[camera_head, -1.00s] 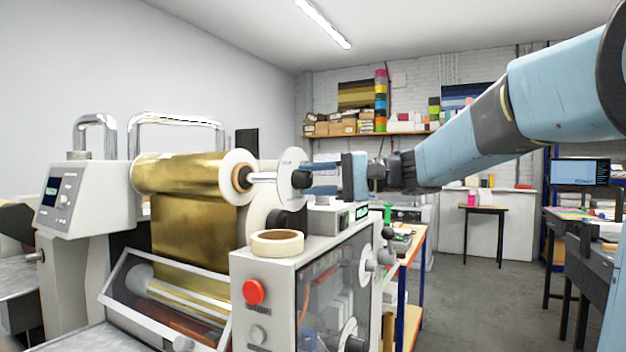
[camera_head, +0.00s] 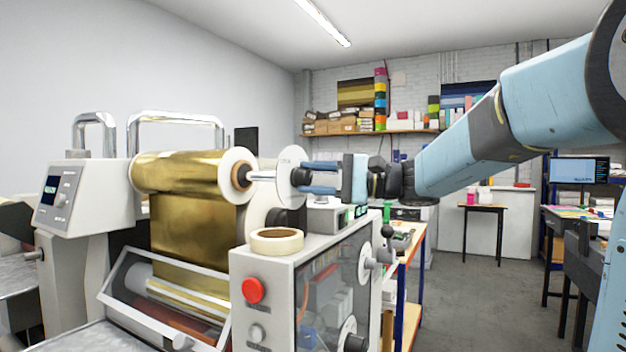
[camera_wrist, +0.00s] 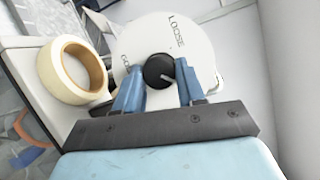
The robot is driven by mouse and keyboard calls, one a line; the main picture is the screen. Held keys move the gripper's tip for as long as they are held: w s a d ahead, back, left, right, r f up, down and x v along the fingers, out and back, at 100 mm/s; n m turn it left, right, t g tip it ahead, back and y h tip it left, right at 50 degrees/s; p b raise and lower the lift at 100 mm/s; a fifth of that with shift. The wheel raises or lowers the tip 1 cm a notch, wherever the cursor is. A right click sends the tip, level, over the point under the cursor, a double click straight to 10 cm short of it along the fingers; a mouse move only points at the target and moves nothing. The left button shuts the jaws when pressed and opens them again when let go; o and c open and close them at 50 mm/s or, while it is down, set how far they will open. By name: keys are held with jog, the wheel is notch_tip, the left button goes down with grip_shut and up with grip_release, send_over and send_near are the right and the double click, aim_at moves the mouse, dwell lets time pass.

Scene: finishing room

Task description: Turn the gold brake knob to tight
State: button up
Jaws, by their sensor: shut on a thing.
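The gold brake knob (camera_wrist: 157,71) is a small black knob with a pale pointer line. It sits on a white round dial (camera_wrist: 198,38), with "LOOSE" near the top and a partly covered word starting "GO" at the left. In the wrist view the pointer slants toward the lower right. "Tight" cannot be read. My gripper (camera_wrist: 160,73) has its blue fingers on both sides of the knob, shut on it. In the head view my gripper (camera_head: 305,178) reaches the dial (camera_head: 289,172) from the right, and the knob is largely hidden by the fingers.
A gold foil roll (camera_head: 180,173) sits left of the dial on its shaft. A cream tape roll (camera_head: 276,240) lies on the machine housing (camera_head: 262,266) just below, near a red button (camera_head: 253,290). A workbench (camera_head: 410,237) stands behind. Floor at right is open.

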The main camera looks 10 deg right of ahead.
jog(key=o, duration=1)
jog(key=shift+f, duration=0.1)
jog(key=shift+o, duration=0.2)
jog(key=v, duration=1.3)
jog(key=shift+d, duration=0.45)
jog(key=s+a+f+n+g+h, duration=0.15)
jog(key=s+a+f+h, duration=0.25)
jog(key=s+f+h, duration=0.7)
jog(key=s+d+f+n+t+h, duration=0.3)
jog(key=s+d+f+h, duration=0.4)
jog(key=f, duration=0.4)
jog(key=shift+f, duration=0.15)
